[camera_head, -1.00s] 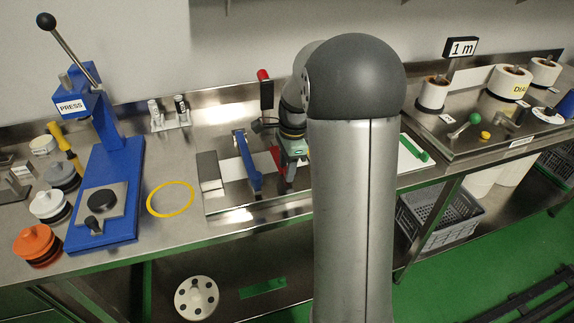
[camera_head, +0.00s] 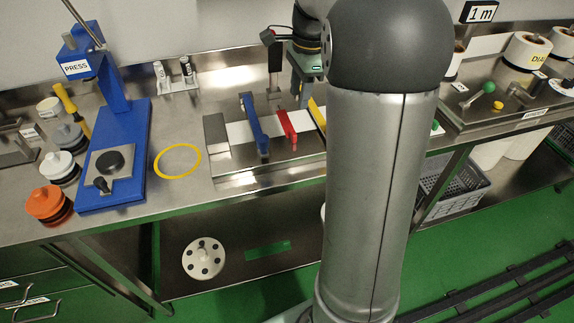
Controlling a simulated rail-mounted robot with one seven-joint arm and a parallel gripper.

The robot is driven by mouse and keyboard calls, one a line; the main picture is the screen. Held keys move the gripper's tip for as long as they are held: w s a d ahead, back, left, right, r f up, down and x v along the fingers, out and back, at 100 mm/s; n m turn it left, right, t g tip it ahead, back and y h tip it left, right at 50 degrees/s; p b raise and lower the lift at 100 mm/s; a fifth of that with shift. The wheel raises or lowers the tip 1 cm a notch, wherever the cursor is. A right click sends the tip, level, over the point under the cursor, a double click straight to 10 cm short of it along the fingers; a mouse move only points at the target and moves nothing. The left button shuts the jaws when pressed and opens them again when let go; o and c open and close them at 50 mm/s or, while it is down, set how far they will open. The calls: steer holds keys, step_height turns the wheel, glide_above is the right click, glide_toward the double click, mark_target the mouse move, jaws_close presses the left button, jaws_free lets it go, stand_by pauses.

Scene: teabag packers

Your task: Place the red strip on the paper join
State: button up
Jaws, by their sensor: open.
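A red strip-like bar (camera_head: 287,129) lies across the white paper (camera_head: 238,132) on the metal splicing plate (camera_head: 232,166). A blue bar (camera_head: 254,126) lies across the paper to its left, and a yellow bar (camera_head: 318,114) is to its right, partly hidden by my arm. I cannot make out the paper join itself; it may lie under the red bar. My gripper (camera_head: 303,101) is above the back of the plate, just behind and right of the red bar. It is open, and I see nothing held in it. Its fingertips are small and partly unclear.
A dark upright post (camera_head: 274,82) stands behind the plate, close left of my gripper. A blue press (camera_head: 122,140) stands at the left, with a yellow ring (camera_head: 178,161) on the bench between. My arm hides the bench right of the plate.

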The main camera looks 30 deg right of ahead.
steer(key=s+a+f+n, duration=0.4)
steer(key=s+a+n, duration=0.4)
steer(key=s+n, duration=0.2)
steer(key=s+a+f+n+h, duration=0.1)
steer(key=s+a+f+n, duration=0.4)
steer(key=s, duration=0.8)
steer(key=a+n, duration=0.3)
steer(key=n, duration=0.1)
steer(key=shift+s+f+n, duration=0.15)
steer(key=shift+f+n, duration=0.15)
steer(key=shift+n, duration=0.1)
